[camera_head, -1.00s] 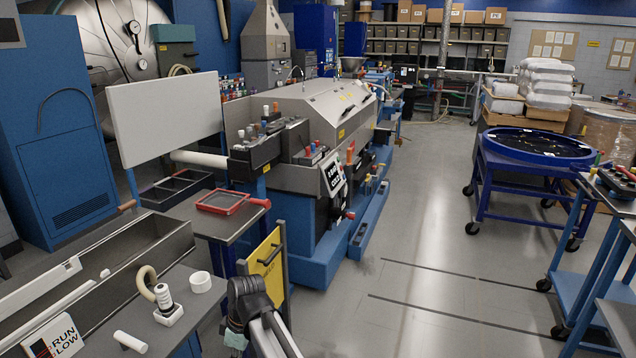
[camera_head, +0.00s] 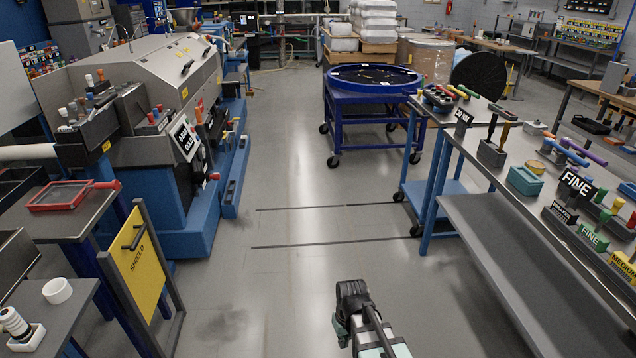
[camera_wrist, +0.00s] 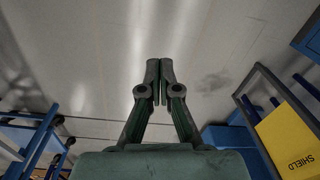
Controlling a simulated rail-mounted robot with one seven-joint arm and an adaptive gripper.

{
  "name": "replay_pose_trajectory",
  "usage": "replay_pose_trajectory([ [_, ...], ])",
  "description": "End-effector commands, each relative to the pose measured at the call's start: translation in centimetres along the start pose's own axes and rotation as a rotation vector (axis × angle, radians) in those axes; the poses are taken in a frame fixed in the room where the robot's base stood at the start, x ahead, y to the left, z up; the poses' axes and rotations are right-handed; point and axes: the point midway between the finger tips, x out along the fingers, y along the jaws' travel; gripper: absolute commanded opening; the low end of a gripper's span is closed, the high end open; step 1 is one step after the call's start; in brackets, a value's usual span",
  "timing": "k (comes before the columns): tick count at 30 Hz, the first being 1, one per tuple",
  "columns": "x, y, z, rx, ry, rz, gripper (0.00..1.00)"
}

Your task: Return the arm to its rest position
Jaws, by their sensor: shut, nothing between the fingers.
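My gripper (camera_wrist: 160,72) shows in the wrist view with its two dark fingers together and nothing between them. Bare grey floor lies behind the fingertips. In the head view the end of my arm is at the bottom centre, above the open aisle floor. It touches nothing there that I can see. The fingers themselves are not clearly seen in the head view.
A yellow SHIELD panel (camera_head: 143,285) stands left of the arm, beside the grey and blue machine (camera_head: 150,95). A long workbench (camera_head: 530,215) with tools is on the right. A blue round-topped cart (camera_head: 375,105) stands farther back. The aisle floor (camera_head: 290,280) is clear.

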Motion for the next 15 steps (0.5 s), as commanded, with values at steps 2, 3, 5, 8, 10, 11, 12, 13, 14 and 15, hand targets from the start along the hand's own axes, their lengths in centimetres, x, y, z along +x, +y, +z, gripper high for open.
replay_pose_trajectory([
  [2, 0.5, 2.4, 2.0, 0.087, -0.004, 0.011, 0.00],
  [3, 0.7, 3.4, 2.8, 0.125, -0.004, 0.016, 0.00],
  [5, 0.9, 4.8, 3.9, 0.179, -0.003, 0.022, 0.00],
  [8, 1.4, 6.8, 5.7, 0.263, -0.006, 0.033, 0.00],
  [10, 1.6, 8.1, 7.0, 0.319, -0.006, 0.041, 0.00],
  [11, 1.9, 8.3, 7.4, 0.335, -0.011, 0.042, 0.00],
  [12, 2.9, 7.9, 7.8, 0.326, -0.030, 0.037, 0.00],
  [13, 3.4, 7.7, 8.2, 0.325, -0.042, 0.035, 0.00],
  [14, 3.9, 7.6, 8.7, 0.324, -0.054, 0.033, 0.00],
  [15, 4.6, 7.4, 9.3, 0.323, -0.070, 0.031, 0.00],
])
